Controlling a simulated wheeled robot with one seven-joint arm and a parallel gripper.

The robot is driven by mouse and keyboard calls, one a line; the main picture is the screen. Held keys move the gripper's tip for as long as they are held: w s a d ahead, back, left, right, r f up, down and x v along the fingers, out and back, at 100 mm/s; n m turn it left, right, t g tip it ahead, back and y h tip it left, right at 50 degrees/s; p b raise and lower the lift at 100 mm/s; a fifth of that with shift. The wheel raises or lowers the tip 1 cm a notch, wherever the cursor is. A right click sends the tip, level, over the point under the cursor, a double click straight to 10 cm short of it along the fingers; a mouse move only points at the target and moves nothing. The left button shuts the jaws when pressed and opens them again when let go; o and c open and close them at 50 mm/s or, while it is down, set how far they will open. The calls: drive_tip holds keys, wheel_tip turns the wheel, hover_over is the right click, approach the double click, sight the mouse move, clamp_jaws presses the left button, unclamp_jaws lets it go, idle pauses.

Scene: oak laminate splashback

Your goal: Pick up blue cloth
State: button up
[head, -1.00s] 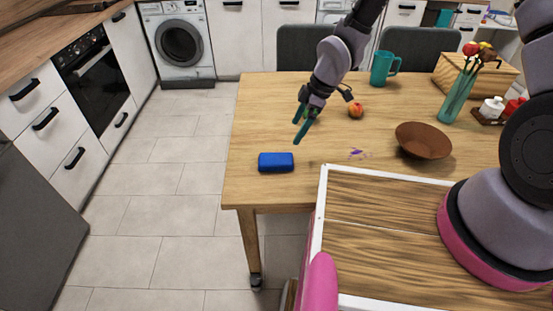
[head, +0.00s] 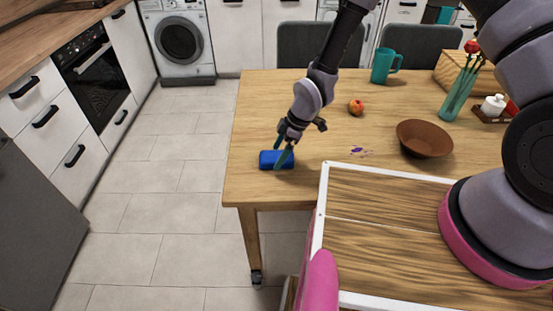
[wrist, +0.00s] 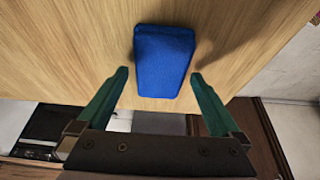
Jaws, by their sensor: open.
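The blue cloth (head: 268,160) is a small folded block lying on the wooden table near its left front edge. In the wrist view the blue cloth (wrist: 163,60) lies ahead of and between the lines of the two green fingers. My gripper (head: 281,156) is at the cloth in the head view, with one finger in front of part of it. In the wrist view my gripper (wrist: 158,88) is open and empty, its fingertips near the cloth's near end. Whether the fingers touch the cloth cannot be told.
Grey chairs (head: 420,66) stand behind. The table's left edge is close to the cloth.

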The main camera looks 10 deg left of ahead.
sight(278, 156)
drive_tip(key=shift+c, duration=0.3)
drive_tip(key=c, duration=1.2)
drive_tip(key=shift+o, duration=0.2)
wheel_tip(278, 156, up, 10)
